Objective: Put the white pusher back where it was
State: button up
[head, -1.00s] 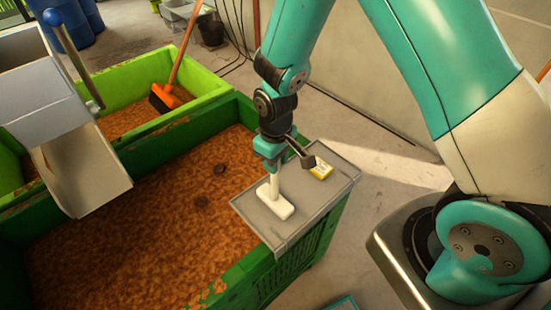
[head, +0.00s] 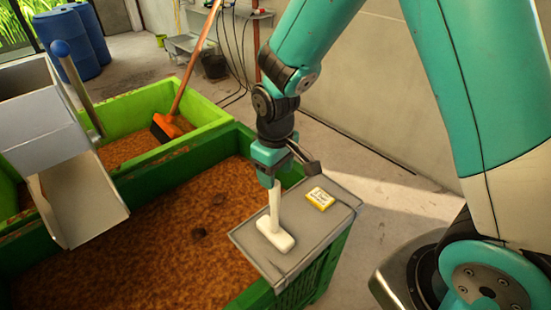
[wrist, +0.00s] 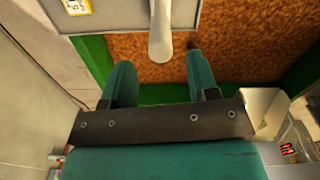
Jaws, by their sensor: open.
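The white pusher (head: 275,222) stands upright on its flat foot on the grey board (head: 315,237) at the near right corner of the green bin. My gripper (head: 267,177) is at the top of its handle, jaws open. In the wrist view the rounded handle end (wrist: 160,45) lies between the two spread fingers (wrist: 160,68), around the level of their tips, with a gap on each side. The pusher is not gripped. How far the handle end reaches between the fingers is hard to tell.
The green bin (head: 240,306) holds brown pulp. A grey metal chute (head: 75,200) hangs over its left side. An orange broom (head: 165,127) leans in the bin behind. The board's front part is clear.

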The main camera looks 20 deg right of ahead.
notch_tip(320, 180, up, 5)
jog(key=shift+r+b, duration=0.1)
jog(key=shift+b, duration=0.2)
jog(key=s+a+r+y, duration=0.2)
jog(key=s+r, duration=0.4)
jog(key=s, duration=0.3)
jog(key=s+a+r+n+y, duration=0.1)
jog(key=s+a+r+y, duration=0.1)
jog(key=s+r, duration=0.3)
jog(key=s, duration=0.4)
jog(key=shift+s+a+r+n, duration=0.2)
jog(key=shift+a+r+n, duration=0.1)
jog(key=shift+a+r, duration=0.05)
